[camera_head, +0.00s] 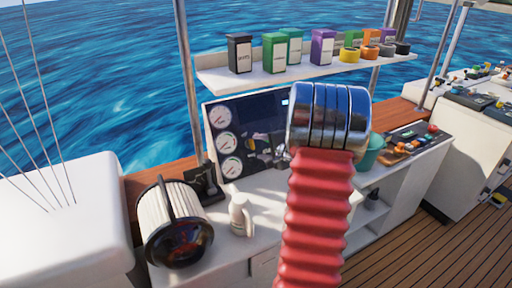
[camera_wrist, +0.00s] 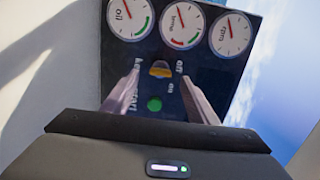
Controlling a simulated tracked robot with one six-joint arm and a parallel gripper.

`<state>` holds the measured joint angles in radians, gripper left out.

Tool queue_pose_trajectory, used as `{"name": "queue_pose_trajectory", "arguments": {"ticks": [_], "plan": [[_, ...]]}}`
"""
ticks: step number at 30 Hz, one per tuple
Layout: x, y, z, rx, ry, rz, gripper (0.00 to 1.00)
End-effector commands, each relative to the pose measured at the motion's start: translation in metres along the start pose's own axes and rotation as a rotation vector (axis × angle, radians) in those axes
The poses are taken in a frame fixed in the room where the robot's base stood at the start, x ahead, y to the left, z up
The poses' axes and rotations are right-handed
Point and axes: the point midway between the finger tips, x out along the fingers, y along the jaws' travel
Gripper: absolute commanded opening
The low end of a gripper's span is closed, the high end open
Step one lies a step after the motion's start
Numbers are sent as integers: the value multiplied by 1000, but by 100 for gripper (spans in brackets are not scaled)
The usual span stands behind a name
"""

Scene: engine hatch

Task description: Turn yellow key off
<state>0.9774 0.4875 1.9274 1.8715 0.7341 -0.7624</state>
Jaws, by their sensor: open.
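The yellow key (camera_wrist: 160,69) sits on a dark control panel (camera_head: 255,112) in the wrist view, with "off" and "on" labels beside it. I cannot tell which label the key points to. My gripper (camera_wrist: 160,78) is open in the wrist view. Its two fingers reach toward the panel, with the key showing between their tips. Whether they touch the panel is not clear. In the head view my arm hides part of the panel, and the key is not clearly seen.
A green button (camera_wrist: 154,103) lies close to the key, between the fingers. Three round gauges (camera_head: 225,142) line one side of the panel. A shelf (camera_head: 225,80) with boxes and tape rolls hangs above. A white spray-like bottle (camera_head: 241,214) and a lantern-like object (camera_head: 172,222) stand left.

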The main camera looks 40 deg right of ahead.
Motion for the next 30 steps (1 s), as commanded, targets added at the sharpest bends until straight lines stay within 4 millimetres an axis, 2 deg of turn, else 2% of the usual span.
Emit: {"name": "queue_pose_trajectory", "arguments": {"ticks": [6, 12, 17, 30], "plan": [[-36, 0, -1, 1, 2, 0, 53], [-59, 1, 0, 0, 1, 2, 53], [-65, 1, 0, 0, 0, 1, 53], [-65, 1, 0, 0, 0, 2, 53]]}}
